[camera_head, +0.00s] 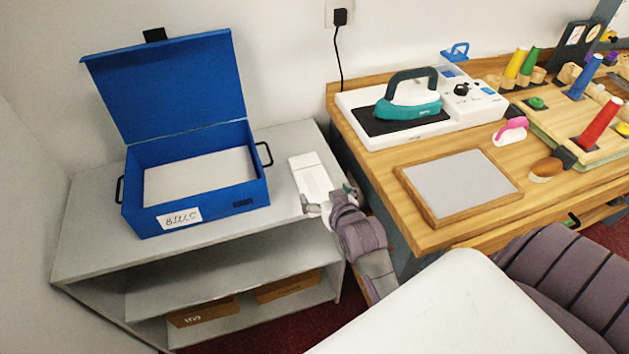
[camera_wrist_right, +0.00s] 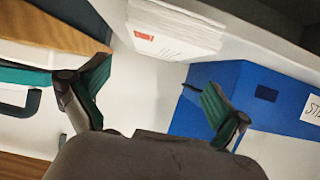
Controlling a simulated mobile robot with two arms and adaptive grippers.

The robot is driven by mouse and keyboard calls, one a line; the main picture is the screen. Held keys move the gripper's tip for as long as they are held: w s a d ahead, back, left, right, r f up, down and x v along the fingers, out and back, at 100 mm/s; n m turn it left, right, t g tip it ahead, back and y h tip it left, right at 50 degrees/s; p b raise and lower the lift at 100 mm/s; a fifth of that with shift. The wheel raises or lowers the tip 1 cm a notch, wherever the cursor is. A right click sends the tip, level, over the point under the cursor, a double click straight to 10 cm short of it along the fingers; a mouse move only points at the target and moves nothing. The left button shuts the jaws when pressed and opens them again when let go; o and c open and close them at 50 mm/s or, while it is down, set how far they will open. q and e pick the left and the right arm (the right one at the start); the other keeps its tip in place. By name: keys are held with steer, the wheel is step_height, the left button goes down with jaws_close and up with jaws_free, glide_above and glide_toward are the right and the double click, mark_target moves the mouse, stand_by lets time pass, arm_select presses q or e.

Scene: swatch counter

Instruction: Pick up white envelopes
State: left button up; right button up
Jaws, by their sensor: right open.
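The white envelopes (camera_head: 308,170) lie in a neat stack on the grey shelf unit's top, right of the blue box. The stack (camera_wrist_right: 172,32) also shows at the top of the right wrist view, with a small red mark on the top one. My right gripper (camera_head: 331,200) is at the near end of the stack. In the right wrist view its two green-padded fingers (camera_wrist_right: 156,82) are spread wide with nothing between them. The stack is beyond the fingertips there. Whether a finger touches it I cannot tell. My left gripper is not in view.
An open blue box (camera_head: 195,210) with a raised lid stands on the grey shelf unit (camera_head: 95,245), left of the envelopes. The wooden counter (camera_head: 440,240) on the right holds a teal iron (camera_head: 408,108), a framed grey pad (camera_head: 458,183) and colored spools.

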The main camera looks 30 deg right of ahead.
mark_target(313, 179)
steer(key=x, duration=0.4)
steer(key=shift+w+a, duration=0.1)
steer(key=shift+w, duration=0.05)
steer(key=shift+w+f, duration=0.15)
steer(key=shift+w, duration=0.25)
steer(key=x, duration=0.4)
steer(key=shift+w+d+f+p, duration=0.15)
steer(key=shift+w+d+p, duration=0.1)
steer(key=shift+p, duration=0.05)
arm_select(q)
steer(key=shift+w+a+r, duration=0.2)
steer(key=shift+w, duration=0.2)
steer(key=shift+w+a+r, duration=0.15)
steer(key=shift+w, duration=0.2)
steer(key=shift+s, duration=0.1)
arm_select(e)
steer(key=shift+s, duration=0.1)
steer(key=shift+c, duration=0.2)
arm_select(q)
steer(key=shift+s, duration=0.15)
arm_select(e)
steer(key=c, duration=0.9)
